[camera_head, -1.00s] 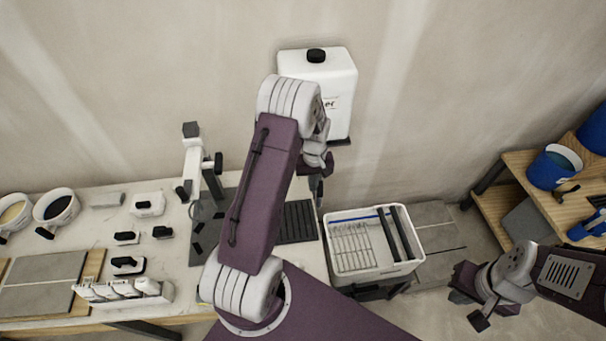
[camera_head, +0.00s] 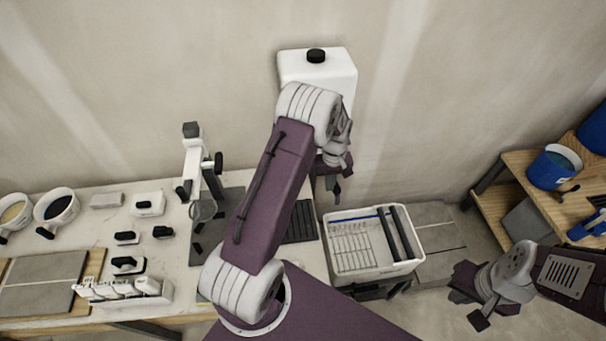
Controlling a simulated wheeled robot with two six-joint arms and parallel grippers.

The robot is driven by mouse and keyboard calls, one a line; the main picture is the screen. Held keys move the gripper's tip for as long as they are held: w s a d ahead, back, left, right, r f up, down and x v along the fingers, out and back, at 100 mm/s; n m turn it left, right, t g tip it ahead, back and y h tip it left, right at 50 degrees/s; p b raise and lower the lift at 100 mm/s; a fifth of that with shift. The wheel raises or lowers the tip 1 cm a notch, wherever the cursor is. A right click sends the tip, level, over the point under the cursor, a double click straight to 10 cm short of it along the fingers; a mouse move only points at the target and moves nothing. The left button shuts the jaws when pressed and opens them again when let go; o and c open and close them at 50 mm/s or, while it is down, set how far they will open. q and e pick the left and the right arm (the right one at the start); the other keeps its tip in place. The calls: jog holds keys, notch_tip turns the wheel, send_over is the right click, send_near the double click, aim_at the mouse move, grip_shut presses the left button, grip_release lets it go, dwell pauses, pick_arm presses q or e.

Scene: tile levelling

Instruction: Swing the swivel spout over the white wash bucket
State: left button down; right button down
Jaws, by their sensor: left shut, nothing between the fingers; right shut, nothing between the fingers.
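The white tank (camera_head: 335,68) with a black cap hangs on the wall at top centre. My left arm covers its lower part, and I cannot make out the swivel spout. The white wash bucket (camera_head: 409,268) stands below and to the right of the tank, with a wire rack and dark bars in it. My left gripper (camera_head: 336,195) is shut and empty, below the tank and above the bucket's back left corner in the picture. Whether it touches the spout is hidden. My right gripper (camera_head: 466,306) is shut and empty, right of the bucket.
The worktable (camera_head: 95,226) on the left holds a white stand (camera_head: 193,160), two pots, small black-handled tools and tiles. A wooden shelf (camera_head: 520,163) on the right carries a blue bucket (camera_head: 553,169). Grey tiles (camera_head: 438,240) lie right of the wash bucket.

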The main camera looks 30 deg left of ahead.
pick_arm(q)
jog(key=shift+w+d, duration=0.65)
jog(key=shift+d, duration=0.1)
jog(key=shift+w+d, duration=0.6)
jog(key=shift+w, duration=0.35)
jog(key=shift+w+d, duration=0.55)
jog(key=shift+w, duration=0.35)
notch_tip(320, 180, up, 7)
jog(key=w+p, duration=0.1)
jog(key=p, duration=0.3)
jog(key=shift+a, duration=0.15)
